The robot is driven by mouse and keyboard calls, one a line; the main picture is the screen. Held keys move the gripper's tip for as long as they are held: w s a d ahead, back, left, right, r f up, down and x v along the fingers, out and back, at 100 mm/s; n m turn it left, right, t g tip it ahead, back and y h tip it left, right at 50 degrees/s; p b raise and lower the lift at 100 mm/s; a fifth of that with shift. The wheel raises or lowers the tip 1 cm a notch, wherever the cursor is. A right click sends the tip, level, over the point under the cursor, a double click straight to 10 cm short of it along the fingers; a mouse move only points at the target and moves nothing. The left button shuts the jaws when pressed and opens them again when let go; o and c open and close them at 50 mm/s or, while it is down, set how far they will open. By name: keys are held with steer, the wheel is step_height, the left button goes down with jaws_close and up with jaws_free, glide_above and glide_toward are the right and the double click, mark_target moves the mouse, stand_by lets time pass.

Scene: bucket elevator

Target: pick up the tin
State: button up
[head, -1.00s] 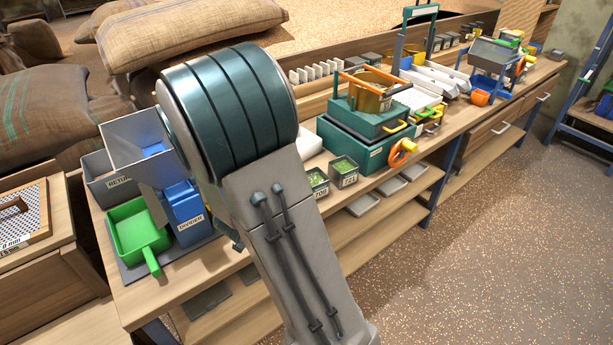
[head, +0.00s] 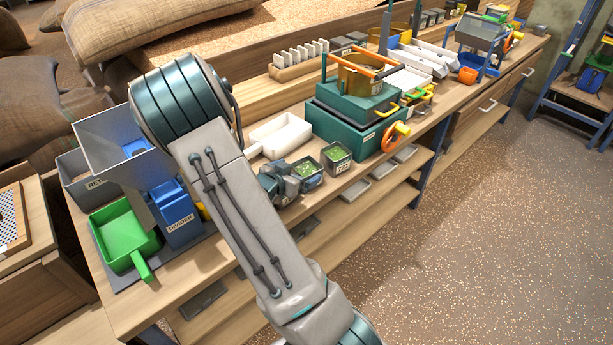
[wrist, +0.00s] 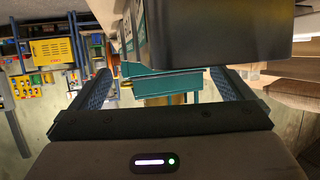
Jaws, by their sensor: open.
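Two small square dark-grey tins with green contents stand side by side on the bench in the head view, a left tin (head: 308,169) and a right tin (head: 337,158). Which one the task means, I cannot tell. My gripper (head: 290,183) is low over the bench, close by the left tin and partly covering it. In the wrist view my gripper (wrist: 160,75) has its two fingers wide apart with nothing held between them. A dark tin (wrist: 215,35) looms large there, in front of the fingers and offset toward the right finger. Whether they touch is unclear.
A teal case (head: 345,130) with an orange-handled sieve on top stands just right of the tins. A blue DIVIDER bin (head: 178,215) and green scoop (head: 124,240) stand at left. The floor at right is clear.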

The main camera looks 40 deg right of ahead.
mark_target(313, 162)
steer(key=x, duration=0.4)
steer(key=shift+w+d+f, duration=0.1)
steer(key=shift+d, duration=0.15)
steer(key=shift+c, duration=0.3)
steer(key=c, duration=1.3)
